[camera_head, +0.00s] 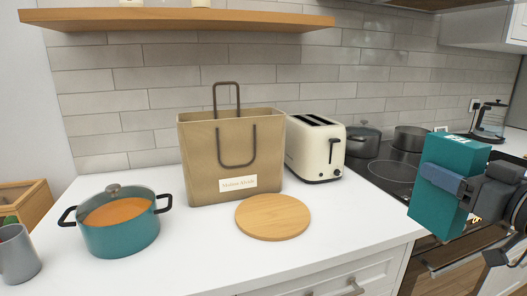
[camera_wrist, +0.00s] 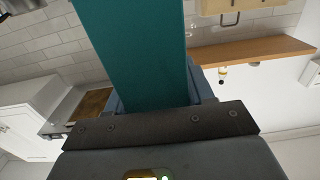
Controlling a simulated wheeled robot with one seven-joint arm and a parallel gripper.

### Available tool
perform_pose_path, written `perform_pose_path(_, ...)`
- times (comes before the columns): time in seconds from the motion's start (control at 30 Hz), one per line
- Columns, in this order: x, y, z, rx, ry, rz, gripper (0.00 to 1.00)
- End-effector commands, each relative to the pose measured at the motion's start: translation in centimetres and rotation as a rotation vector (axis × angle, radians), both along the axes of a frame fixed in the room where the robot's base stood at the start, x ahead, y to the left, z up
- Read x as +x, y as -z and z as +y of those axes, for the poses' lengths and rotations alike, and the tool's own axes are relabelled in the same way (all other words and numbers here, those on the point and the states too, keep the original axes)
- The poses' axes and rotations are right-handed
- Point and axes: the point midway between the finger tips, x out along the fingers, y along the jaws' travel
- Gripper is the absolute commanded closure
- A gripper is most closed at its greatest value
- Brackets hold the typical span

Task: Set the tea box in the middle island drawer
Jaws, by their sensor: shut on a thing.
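The teal tea box (camera_head: 446,180) is on the right in the head view, held upright in the air in front of the stove. My gripper (camera_head: 447,184) is shut on it, with a blue finger across its near side. In the wrist view the tea box (camera_wrist: 138,50) fills the upper middle, between the blue fingers. A white drawer front (camera_head: 335,287) with metal handles shows under the counter at the bottom edge of the head view. It looks shut, and most of it is cut off. I cannot tell if it is the middle island drawer.
On the white counter (camera_head: 190,256) stand a teal pot (camera_head: 120,238), a paper bag (camera_head: 206,165), a cream toaster (camera_head: 318,150), a round wooden board (camera_head: 272,217) and a grey mug (camera_head: 17,258). Pots stand on the stove (camera_head: 384,172). A wooden shelf (camera_head: 180,20) hangs above.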

Motion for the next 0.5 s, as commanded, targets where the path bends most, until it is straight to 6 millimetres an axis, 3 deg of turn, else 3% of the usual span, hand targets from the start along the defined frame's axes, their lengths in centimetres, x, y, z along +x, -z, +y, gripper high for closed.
perform_pose_path(0.37, -0.5, 2.8, 0.8, 0.002, 0.023, 0.002, 0.83)
perform_pose_path(0.5, -0.8, 4.8, 1.4, 0.0, 0.037, 0.003, 0.83)
